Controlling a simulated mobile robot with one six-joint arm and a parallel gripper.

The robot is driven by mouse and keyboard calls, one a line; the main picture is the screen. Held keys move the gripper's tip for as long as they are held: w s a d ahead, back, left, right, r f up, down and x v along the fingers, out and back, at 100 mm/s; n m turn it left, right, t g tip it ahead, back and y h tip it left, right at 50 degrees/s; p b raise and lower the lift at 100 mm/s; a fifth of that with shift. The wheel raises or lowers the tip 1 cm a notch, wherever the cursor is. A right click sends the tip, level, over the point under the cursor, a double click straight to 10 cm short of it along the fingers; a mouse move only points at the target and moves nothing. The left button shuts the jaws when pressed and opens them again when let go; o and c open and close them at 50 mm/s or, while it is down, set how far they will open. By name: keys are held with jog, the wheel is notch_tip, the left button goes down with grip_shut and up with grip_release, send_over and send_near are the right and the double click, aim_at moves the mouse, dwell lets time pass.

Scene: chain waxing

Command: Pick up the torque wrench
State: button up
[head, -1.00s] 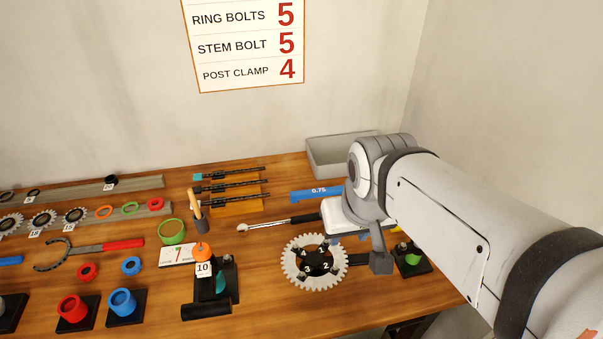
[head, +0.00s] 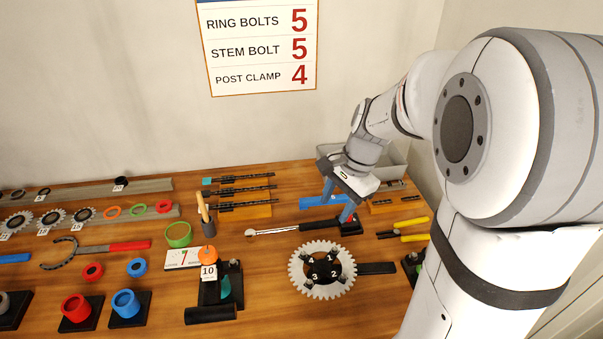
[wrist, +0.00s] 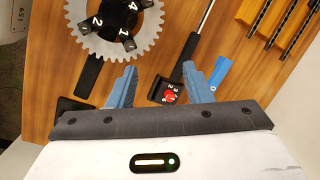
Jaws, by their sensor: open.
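The torque wrench (head: 285,231) lies on the bench, with a silver shaft and its head at the left. Its black handle (wrist: 178,69) carries a red numbered dial at the end, seen in the wrist view. My gripper (head: 338,200) is open and empty above the handle end. In the wrist view, the blue fingers of my gripper (wrist: 158,78) appear on either side of the handle's dial end, the right finger closer. I cannot tell its exact height above the handle.
A blue 0.75 gauge (head: 318,201) lies just behind the wrench. A toothed chainring (head: 322,270) sits in front of it. Yellow-handled pliers (head: 408,230) lie to the right, and a grey bin (head: 392,160) stands behind.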

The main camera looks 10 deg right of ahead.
aim_at(323, 223)
jog(key=w+f+m, duration=0.1)
jog(key=w+f, duration=0.1)
jog(key=w+d+f+m+y, duration=0.1)
jog(key=w+f+m, duration=0.1)
jog(key=w+d+f+m, duration=0.1)
jog(key=w+f+m, duration=0.1)
jog(key=shift+w+g, duration=0.1)
jog(key=shift+g, duration=0.2)
jog(key=shift+w+d+f+m, duration=0.1)
jog(key=shift+w+f+m, duration=0.05)
jog(key=shift+f+m, duration=0.25)
jog(key=shift+y, duration=0.3)
jog(key=x, duration=0.7)
jog(key=shift+w+f+p, duration=0.25)
jog(key=shift+w+p, duration=0.05)
jog(key=shift+p, duration=0.1)
jog(key=shift+c, duration=0.3)
grip_shut()
